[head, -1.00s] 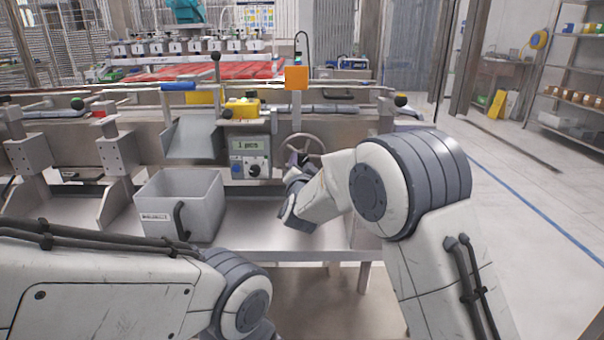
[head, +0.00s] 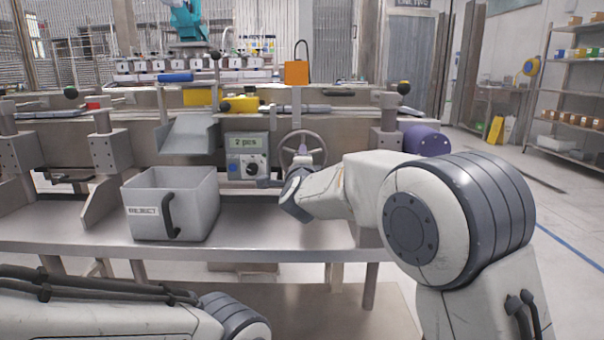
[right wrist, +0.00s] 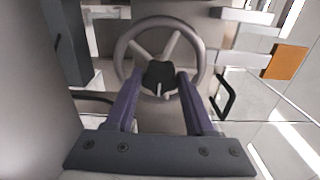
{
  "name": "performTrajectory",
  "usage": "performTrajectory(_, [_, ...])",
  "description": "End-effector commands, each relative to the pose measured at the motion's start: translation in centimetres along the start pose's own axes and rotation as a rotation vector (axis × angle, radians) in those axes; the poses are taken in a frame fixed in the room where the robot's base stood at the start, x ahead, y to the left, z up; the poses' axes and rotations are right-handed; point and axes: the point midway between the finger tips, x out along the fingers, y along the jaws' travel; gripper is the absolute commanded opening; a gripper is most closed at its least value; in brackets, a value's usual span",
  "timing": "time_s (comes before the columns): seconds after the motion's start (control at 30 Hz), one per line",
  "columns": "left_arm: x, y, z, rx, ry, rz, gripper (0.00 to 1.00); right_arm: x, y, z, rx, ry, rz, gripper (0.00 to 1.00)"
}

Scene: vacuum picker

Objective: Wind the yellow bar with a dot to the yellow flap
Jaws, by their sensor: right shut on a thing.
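My right gripper (right wrist: 160,90) is shut on the dark lobed knob (right wrist: 160,75) at the middle of the handwheel (right wrist: 203,65), in the right wrist view. In the head view the handwheel (head: 281,150) is on the machine's front, right of the counter box, with my right gripper (head: 304,156) at it, partly hidden by its own wrist. The counter box (head: 248,168) reads "2 pcs". A yellow panel (head: 201,97), perhaps the flap, stands behind the front rail, beside a yellow block (head: 240,104) with a dark knob. I cannot make out a dotted bar. My left gripper is out of view.
A grey bin (head: 195,205) marked as reject stands on the steel shelf (head: 255,232) below a sloping chute (head: 188,134). An orange box (head: 297,73) stands above the wheel. A purple cylinder (head: 427,140) is at the right. The floor beyond it is open.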

Motion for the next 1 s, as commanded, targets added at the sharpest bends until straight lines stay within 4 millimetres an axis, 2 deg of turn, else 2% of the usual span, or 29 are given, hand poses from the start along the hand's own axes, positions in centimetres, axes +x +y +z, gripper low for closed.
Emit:
performTrajectory(0.03, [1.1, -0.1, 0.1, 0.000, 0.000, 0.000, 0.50, 0.0, 0.6, -0.1, 0.045, 0.001, 0.000, 0.00])
performTrajectory(0.3, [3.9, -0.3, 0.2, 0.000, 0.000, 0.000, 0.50, 0.0, 0.7, -0.1, 0.303, 0.001, 0.001, 0.00])
performTrajectory(1.0, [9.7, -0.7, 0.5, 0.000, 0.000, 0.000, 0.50, 0.0, 0.6, 0.0, 0.967, 0.002, 0.003, 0.00])
